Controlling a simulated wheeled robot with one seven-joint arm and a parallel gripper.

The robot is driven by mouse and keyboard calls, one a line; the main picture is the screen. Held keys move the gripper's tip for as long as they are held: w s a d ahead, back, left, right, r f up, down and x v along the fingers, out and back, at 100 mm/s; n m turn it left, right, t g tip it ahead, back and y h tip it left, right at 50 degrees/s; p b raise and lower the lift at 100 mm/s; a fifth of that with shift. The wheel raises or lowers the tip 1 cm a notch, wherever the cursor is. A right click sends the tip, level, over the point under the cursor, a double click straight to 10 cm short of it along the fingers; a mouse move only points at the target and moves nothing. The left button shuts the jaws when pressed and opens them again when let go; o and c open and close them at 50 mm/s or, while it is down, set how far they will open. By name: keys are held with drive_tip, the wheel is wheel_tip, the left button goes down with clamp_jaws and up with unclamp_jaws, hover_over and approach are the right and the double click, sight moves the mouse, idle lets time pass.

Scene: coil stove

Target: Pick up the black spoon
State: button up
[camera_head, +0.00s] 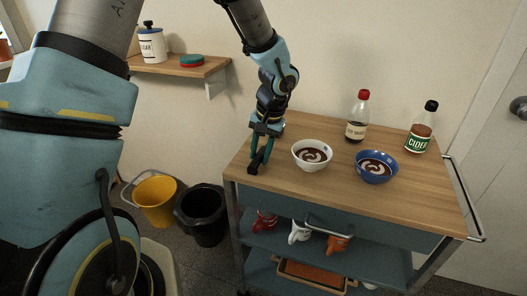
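My gripper (260,155) points down over the left end of the wooden cart top, to the left of the white bowl. Its teal fingers are small in view, and I cannot tell whether they are open or shut. A dark piece shows at the lower end of the fingers, low over or on the wood. I cannot tell whether it is the black spoon or a fingertip. No black spoon shows clearly elsewhere on the cart.
On the cart top (410,207) stand a white bowl (325,163), a blue bowl (377,178), a red-capped bottle (357,118) and a cider bottle (420,130). A yellow bucket (155,203) and a black bin (203,225) stand left. The cart top's front is clear.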

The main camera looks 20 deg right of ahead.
clamp_jaws()
idle(1.1)
